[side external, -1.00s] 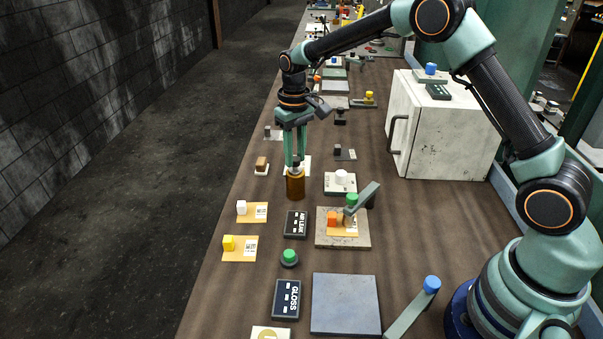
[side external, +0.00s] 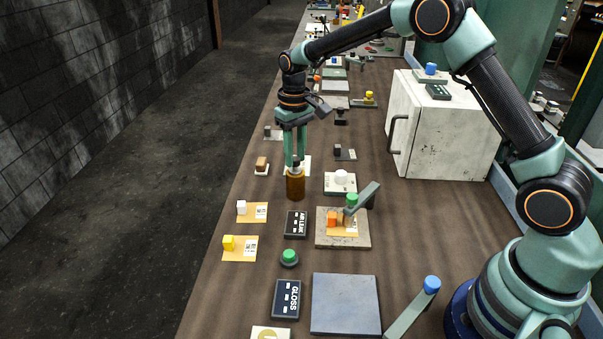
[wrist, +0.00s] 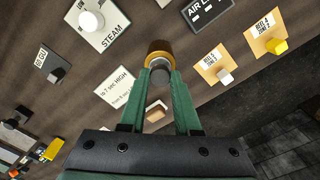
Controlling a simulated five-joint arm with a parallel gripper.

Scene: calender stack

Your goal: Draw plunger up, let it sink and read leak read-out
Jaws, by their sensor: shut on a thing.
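The plunger cylinder is an upright amber-brown cylinder (side external: 296,187) on the table, left of the middle; its brown rim (wrist: 160,46) also shows in the wrist view. A dark grey plunger (wrist: 160,70) stands at its top, between my fingers. My gripper (side external: 295,164) is directly above the cylinder, pointing down, with its fingers shut on the plunger. How far the plunger is drawn up I cannot tell. The leak read-out is a dark box marked AIR LEAK (side external: 296,224) in front of the cylinder; its small pale marks are unreadable.
A white plate with a white knob (side external: 341,181) stands right of the cylinder. A stone plate (side external: 342,241) carries an orange block and a green-knobbed lever. Yellow and white blocks on cards lie at left. A GLOSS box (side external: 287,300) and green button (side external: 289,257) are in front. A white cabinet (side external: 450,130) stands at right.

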